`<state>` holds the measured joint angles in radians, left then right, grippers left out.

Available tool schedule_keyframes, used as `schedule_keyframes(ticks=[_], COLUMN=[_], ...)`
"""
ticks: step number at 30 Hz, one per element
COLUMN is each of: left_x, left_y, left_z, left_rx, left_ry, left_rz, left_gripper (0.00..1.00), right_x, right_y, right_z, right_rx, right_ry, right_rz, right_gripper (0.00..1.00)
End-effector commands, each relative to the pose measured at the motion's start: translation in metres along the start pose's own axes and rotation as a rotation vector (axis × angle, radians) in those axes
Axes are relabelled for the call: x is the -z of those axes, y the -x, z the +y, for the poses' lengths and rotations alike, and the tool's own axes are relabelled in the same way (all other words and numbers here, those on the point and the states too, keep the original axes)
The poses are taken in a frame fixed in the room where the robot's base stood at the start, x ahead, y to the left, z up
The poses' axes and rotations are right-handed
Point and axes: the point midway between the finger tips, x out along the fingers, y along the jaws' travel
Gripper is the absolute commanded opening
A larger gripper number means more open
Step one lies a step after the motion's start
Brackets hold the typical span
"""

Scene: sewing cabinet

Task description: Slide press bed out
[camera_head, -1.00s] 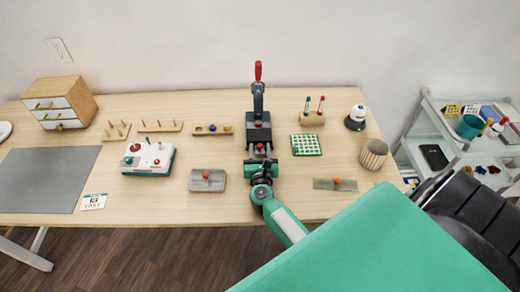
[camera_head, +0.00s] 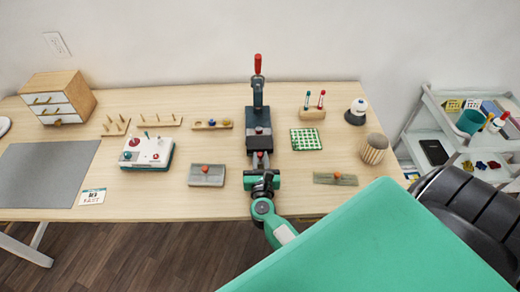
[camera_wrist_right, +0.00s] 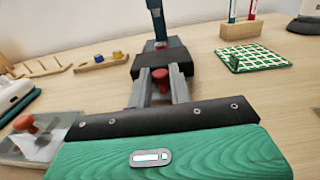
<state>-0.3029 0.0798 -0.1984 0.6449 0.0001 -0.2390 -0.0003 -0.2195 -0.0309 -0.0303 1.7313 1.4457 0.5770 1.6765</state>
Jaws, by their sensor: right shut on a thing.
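The press (camera_head: 257,97) stands at the back middle of the table, with a red-topped lever pointing up. Its dark bed (camera_head: 259,140) extends from the press toward the table's front edge. A red knob (camera_wrist_right: 160,76) is at the bed's front end in the right wrist view. My right gripper (camera_head: 260,160) is shut on this knob, with one grey finger on each side of it. The fingers also show in the right wrist view (camera_wrist_right: 160,92). My left gripper is not in view.
A grey block with a red knob (camera_head: 206,175) lies left of my right gripper, and a flat plate with an orange knob (camera_head: 335,178) lies to its right.

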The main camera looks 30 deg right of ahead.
Motion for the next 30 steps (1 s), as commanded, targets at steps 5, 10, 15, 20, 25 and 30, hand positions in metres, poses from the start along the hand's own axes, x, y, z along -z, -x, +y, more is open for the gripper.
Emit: schedule_keyframes(ticks=[5,10,15,20,25,30], left_x=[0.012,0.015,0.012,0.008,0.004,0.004], left_y=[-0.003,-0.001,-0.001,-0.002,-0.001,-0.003], left_z=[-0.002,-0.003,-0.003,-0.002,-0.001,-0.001], left_rx=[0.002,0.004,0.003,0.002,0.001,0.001], left_ry=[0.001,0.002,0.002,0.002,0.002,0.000], left_rz=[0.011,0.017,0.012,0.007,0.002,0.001], left_gripper=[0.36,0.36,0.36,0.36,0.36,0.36], right_x=[0.001,0.000,0.001,0.000,0.000,0.001], right_y=[0.023,0.026,0.027,0.026,0.026,0.030], right_z=[0.000,0.000,0.000,0.000,0.000,0.000], right_rx=[0.000,0.000,-0.001,-0.001,0.000,0.000], right_ry=[-0.001,0.000,0.000,0.000,0.000,0.000], right_rz=[0.001,0.001,0.002,0.002,0.000,0.001], right_gripper=[0.00,0.00,0.00,0.42,0.42,0.42])
